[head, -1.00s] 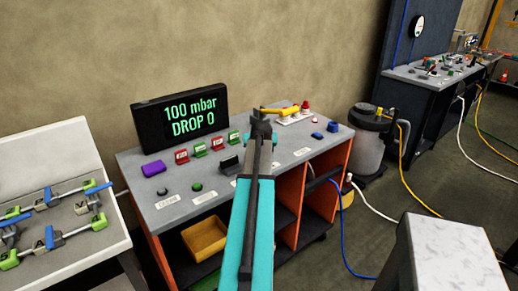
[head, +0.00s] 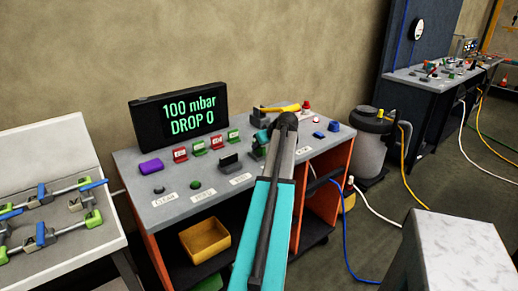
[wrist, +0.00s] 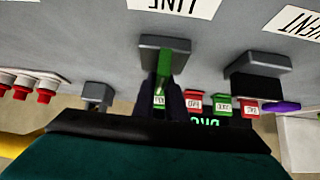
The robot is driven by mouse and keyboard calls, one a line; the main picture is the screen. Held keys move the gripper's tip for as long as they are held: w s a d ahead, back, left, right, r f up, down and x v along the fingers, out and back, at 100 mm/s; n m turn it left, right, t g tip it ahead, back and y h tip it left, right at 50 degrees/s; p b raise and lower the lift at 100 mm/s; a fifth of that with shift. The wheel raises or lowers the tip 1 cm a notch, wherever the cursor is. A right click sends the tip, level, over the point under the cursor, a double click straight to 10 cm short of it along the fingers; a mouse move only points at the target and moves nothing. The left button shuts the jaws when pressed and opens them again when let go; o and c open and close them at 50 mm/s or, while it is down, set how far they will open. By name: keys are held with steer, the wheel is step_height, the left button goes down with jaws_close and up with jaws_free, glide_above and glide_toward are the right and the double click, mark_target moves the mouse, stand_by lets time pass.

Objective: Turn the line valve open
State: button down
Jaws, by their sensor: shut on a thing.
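The line valve shows in the wrist view as a grey block (wrist: 165,43) with a green lever (wrist: 164,68) standing out from it, beside a white label reading LINE (wrist: 175,6). My gripper (wrist: 163,98) is shut on the green lever, with a dark finger on each side of it. In the head view my arm reaches over the bench (head: 190,215), and the teal gripper body (head: 259,139) shows just left of its dark joint. The fingers and the line valve are mostly hidden there. A screen (head: 180,118) reads 100 mbar, DROP 0.
A black block (wrist: 258,75) by the VENT label (wrist: 292,20) stands close beside the line valve. Red and green tags (head: 205,147), a purple piece (head: 151,166) and red knobs (head: 305,106) stand on the bench.

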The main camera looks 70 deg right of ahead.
steer(key=shift+s+f+n, duration=0.15)
steer(key=shift+n, duration=0.15)
steer(key=c, duration=1.8)
jaws_free()
steer(key=shift+a+r, duration=0.1)
steer(key=shift+r, duration=0.15)
steer(key=b+v, duration=0.2)
steer(key=v, duration=1.1)
steer(key=shift+s+r, duration=0.15)
steer(key=shift+s, duration=0.15)
